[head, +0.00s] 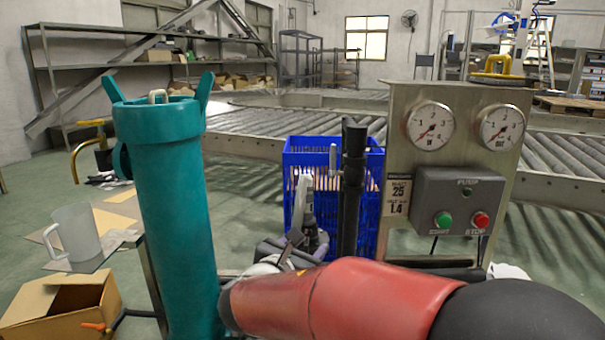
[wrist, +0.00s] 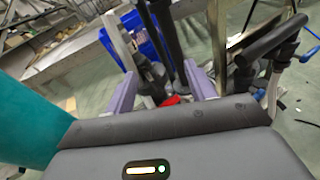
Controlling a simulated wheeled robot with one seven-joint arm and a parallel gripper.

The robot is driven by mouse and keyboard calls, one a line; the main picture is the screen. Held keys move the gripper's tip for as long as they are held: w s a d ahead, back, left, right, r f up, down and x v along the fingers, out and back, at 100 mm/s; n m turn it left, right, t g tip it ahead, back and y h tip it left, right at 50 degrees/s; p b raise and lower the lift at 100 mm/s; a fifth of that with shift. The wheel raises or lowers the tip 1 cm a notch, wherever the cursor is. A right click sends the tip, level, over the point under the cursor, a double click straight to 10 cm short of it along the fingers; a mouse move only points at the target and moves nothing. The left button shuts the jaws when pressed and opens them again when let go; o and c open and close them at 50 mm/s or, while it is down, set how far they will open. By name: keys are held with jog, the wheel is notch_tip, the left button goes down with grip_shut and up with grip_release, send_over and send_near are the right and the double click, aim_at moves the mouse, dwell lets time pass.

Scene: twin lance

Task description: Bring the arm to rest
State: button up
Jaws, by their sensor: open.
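My arm, red with a black joint, reaches in from the lower right of the head view, its forearm passing in front of the pump stand. In the wrist view my gripper (wrist: 163,88) has its two purple fingers spread apart, with nothing held between them. Black pipework (wrist: 262,45) lies beyond and to the right of the fingers. In the head view the hand is mostly hidden behind the red arm and among the pipes. A teal upright housing (head: 168,205) stands close to the left of the arm; its side also fills the wrist view's left edge.
A panel (head: 513,165) with two gauges and a pump box stands at right. A blue crate (head: 364,200) stands behind a black upright pipe (head: 353,185). A clear jug (head: 73,235) and an open cardboard box (head: 75,305) are at left. A roller conveyor (head: 255,122) crosses behind.

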jog(key=s+d+m+g+h+p, duration=0.1)
jog(key=s+d+m+g, duration=0.3)
jog(key=s+d+m, duration=0.3)
jog(key=s+d+m+g+p, duration=0.1)
jog(key=s+d+m+g, duration=0.4)
jog(key=d, duration=0.4)
jog(key=s+a+f+m+y+p, duration=0.1)
jog(key=s+f+m+y+p, duration=0.1)
jog(key=s+m+y, duration=0.6)
jog(key=s+m+p, duration=0.1)
jog(key=s+m, duration=0.5)
jog(key=m, duration=0.3)
jog(key=shift+s, duration=0.25)
